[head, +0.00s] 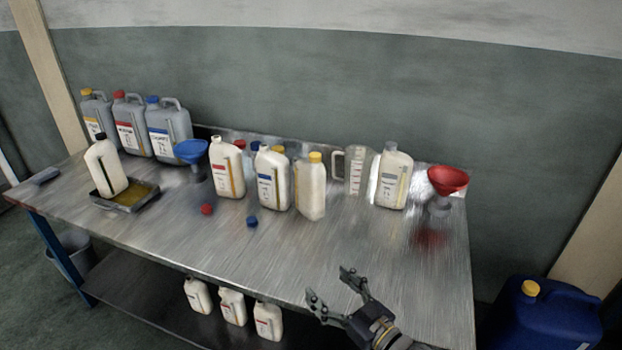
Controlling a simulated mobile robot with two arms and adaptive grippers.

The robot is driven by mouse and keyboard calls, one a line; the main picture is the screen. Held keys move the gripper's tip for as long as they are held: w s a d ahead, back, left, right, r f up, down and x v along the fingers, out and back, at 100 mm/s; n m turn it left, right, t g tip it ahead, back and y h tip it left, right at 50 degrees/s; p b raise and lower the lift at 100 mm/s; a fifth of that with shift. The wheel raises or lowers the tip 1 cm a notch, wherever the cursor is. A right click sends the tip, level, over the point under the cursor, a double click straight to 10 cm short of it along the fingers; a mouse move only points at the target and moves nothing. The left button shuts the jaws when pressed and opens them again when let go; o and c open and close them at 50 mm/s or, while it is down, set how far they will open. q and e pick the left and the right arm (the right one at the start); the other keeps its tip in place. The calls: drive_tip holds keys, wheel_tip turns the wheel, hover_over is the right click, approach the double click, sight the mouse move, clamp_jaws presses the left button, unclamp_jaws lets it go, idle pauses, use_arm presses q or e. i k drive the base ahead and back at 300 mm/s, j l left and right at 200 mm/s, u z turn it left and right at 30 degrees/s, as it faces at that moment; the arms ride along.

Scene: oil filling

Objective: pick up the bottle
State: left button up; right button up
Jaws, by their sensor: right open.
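Several white bottles stand upright on the metal table (165,222). They include one with a red label (221,178), one with a blue label (267,192), one with a yellow cap (311,198) and one with a grey label (391,187). Another white bottle with a dark cap (105,170) stands tilted in a drip tray (140,205) at the left. My right gripper (333,292) is open and empty at the table's front edge, apart from all the bottles and nearer to me. My left gripper is not in view.
Three grey canisters (166,135) stand at the back left beside a blue funnel (190,152). A clear jug (355,178) and a red funnel (447,180) stand towards the right. A red cap (207,209) and blue cap (252,221) lie in front. The table's front is clear.

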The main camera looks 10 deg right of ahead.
sight(310, 177)
drive_tip(key=i+l, duration=0.25)
drive_tip(key=i, duration=0.25)
drive_tip(key=i+l, duration=0.2)
drive_tip(key=i, duration=0.25)
